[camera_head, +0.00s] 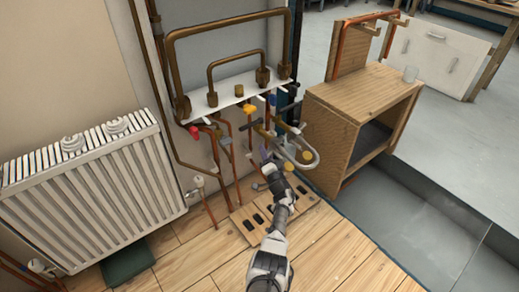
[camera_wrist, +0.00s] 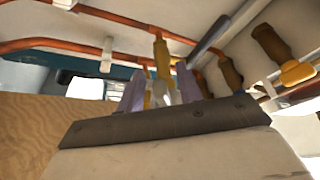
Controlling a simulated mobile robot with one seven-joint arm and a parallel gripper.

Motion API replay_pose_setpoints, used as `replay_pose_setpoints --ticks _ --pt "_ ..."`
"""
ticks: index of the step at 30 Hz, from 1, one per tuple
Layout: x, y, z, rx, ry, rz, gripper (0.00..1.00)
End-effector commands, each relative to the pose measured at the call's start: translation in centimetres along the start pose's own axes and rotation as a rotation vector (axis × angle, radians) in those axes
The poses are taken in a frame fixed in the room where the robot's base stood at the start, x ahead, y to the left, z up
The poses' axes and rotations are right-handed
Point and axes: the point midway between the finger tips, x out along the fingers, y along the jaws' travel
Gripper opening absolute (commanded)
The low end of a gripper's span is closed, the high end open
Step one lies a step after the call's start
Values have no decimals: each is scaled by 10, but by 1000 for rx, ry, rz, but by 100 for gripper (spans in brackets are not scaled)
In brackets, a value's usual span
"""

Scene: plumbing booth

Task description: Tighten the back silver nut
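My gripper (camera_head: 266,158) reaches in low among the pipes below the white manifold shelf in the head view. In the wrist view its two purple fingers (camera_wrist: 160,85) stand apart, with a gap between them. A brass-coloured fitting (camera_wrist: 162,58) rises beyond that gap, and small pale and yellowish parts show low between the fingers. I cannot tell whether the fingers touch any of these. I cannot pick out the back silver nut for certain in either view; the pipes and gripper crowd that spot. A silver curved pipe (camera_head: 313,153) is just right of the gripper.
The white shelf (camera_head: 222,97) carries brown pipes and coloured valves. A white radiator (camera_head: 90,190) stands at left. A wooden cabinet (camera_head: 345,125) stands close at right. A wooden board with dark slots (camera_head: 245,228) lies on the floor below. Copper pipes (camera_wrist: 120,20) cross the wrist view.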

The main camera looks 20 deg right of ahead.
Motion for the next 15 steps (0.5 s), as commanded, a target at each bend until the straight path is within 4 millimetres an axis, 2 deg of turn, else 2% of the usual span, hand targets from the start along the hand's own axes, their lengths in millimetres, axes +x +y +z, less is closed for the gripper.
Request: replay_pose_setpoints --ticks 15 --pt "1 1 -6 0 1 0 35"
